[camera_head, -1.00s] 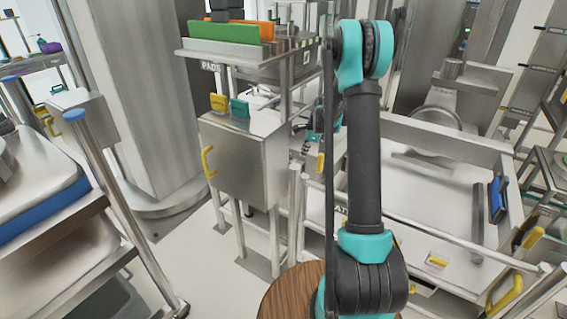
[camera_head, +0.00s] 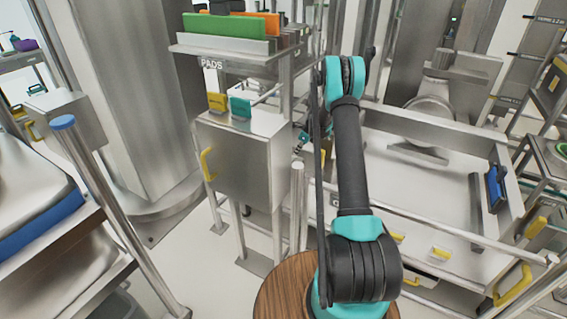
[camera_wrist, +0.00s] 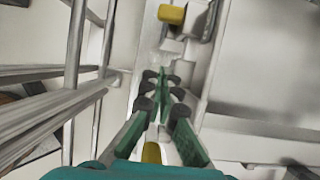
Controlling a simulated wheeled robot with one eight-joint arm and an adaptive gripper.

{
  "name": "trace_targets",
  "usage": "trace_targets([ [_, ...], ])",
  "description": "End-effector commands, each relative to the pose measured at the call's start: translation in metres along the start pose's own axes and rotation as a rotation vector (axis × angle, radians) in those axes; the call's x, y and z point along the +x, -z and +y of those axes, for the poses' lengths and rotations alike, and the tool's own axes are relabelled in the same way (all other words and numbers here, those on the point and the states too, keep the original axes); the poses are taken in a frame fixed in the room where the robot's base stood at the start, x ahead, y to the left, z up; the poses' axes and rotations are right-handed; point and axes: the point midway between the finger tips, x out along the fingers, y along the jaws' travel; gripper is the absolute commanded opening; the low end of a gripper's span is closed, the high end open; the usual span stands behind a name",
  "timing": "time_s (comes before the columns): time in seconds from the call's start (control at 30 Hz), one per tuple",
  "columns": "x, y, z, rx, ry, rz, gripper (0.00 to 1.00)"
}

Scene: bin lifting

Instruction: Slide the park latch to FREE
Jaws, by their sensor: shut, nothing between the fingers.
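My gripper (camera_wrist: 162,82) is shut and empty in the wrist view. Its green fingers with dark pads meet above a narrow pale metal strip. A yellow block (camera_wrist: 171,14) sits beyond the fingertips at the top of the wrist view, on a grey metal fitting. A second yellow piece (camera_wrist: 152,153) shows lower down, between the finger bases. I cannot tell which of them is the park latch, and no FREE marking is readable. In the head view my arm hides most of the gripper; a small teal part of it shows beside the metal cabinet.
A metal cabinet (camera_head: 232,160) with a yellow handle stands left of my arm, below a shelf marked PADS (camera_head: 240,58). A large steel bin (camera_head: 430,190) lies to the right. Rails (camera_wrist: 75,60) run along the left of the wrist view. A cart (camera_head: 50,240) stands at far left.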

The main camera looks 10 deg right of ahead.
Motion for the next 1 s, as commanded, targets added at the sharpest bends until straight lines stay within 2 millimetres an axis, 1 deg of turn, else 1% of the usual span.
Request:
trace_targets([
  [0.17, 0.004, 0.0, 0.0, -0.001, 0.0, 0.0, 0.0],
  [0.27, 0.014, -0.001, 0.0, -0.002, 0.0, 0.0, 0.0],
  [0.37, 0.029, -0.001, 0.0, -0.003, 0.0, 0.0, 0.0],
  [0.73, 0.101, -0.001, 0.0, -0.003, 0.0, 0.0, 0.0],
  [0.77, 0.104, -0.003, 0.001, -0.003, 0.0, 0.0, 0.0],
  [0.8, 0.105, -0.011, 0.001, -0.005, 0.0, -0.001, 0.0],
  [0.9, 0.11, -0.023, 0.001, -0.004, 0.0, 0.0, 0.0],
  [1.0, 0.113, -0.031, 0.0, -0.003, 0.0, 0.0, 0.0],
])
